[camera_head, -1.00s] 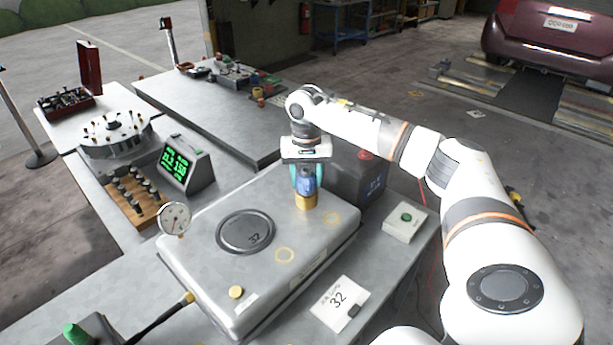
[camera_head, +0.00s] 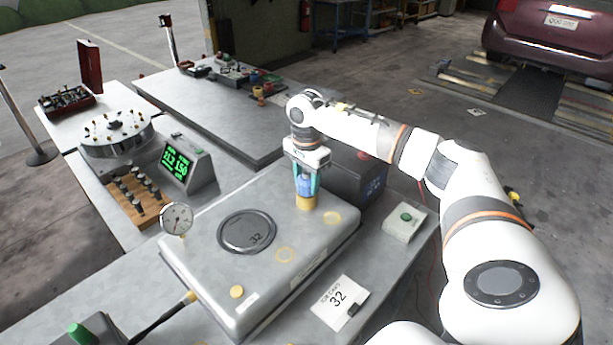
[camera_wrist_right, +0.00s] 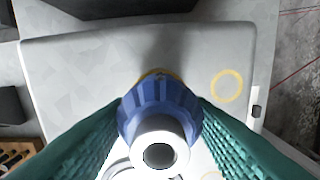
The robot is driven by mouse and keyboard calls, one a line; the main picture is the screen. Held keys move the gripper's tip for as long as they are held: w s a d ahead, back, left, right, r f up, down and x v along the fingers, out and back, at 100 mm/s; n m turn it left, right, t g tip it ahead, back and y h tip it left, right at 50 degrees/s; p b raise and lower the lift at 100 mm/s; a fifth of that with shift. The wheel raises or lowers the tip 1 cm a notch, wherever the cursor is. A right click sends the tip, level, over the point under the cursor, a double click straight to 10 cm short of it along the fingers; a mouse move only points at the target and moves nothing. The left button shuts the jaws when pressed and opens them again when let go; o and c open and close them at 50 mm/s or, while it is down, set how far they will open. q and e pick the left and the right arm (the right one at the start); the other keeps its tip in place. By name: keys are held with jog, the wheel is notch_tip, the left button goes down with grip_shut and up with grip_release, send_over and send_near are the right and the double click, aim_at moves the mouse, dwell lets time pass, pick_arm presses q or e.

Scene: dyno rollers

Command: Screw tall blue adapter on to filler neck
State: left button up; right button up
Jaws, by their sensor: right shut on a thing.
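The blue adapter (camera_head: 305,184) stands upright on the brass filler neck (camera_head: 306,202) at the back right of the grey tank (camera_head: 290,250). My right gripper (camera_head: 306,180) points down from above, with its teal fingers shut on the adapter. In the right wrist view the ribbed blue adapter (camera_wrist_right: 160,105) with its white top tube sits between the two teal fingers (camera_wrist_right: 160,118). A sliver of the yellow neck (camera_wrist_right: 155,75) shows behind it. The seam between adapter and neck is too small to judge. My left gripper does not show.
A round plate (camera_head: 246,231) marked 32 and a dial gauge (camera_head: 176,219) are on the tank's left side. A dark box (camera_head: 360,185) stands behind the tank. A button box (camera_head: 405,219) and a card (camera_head: 338,301) lie to the right. A green display (camera_head: 178,163) stands at the left.

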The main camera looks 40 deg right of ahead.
jog(key=m, duration=0.4)
jog(key=shift+r+m+p, duration=0.1)
jog(key=shift+m+p, duration=0.25)
jog(key=shift+m, duration=0.05)
jog(key=m, duration=0.2)
jog(key=shift+m, duration=0.4)
jog(key=m+p, duration=0.1)
jog(key=m, duration=0.3)
jog(key=shift+m, duration=0.3)
jog(key=m, duration=0.3)
jog(key=shift+p, duration=0.4)
jog(key=o, duration=1.1)
jog(key=shift+s, duration=0.1)
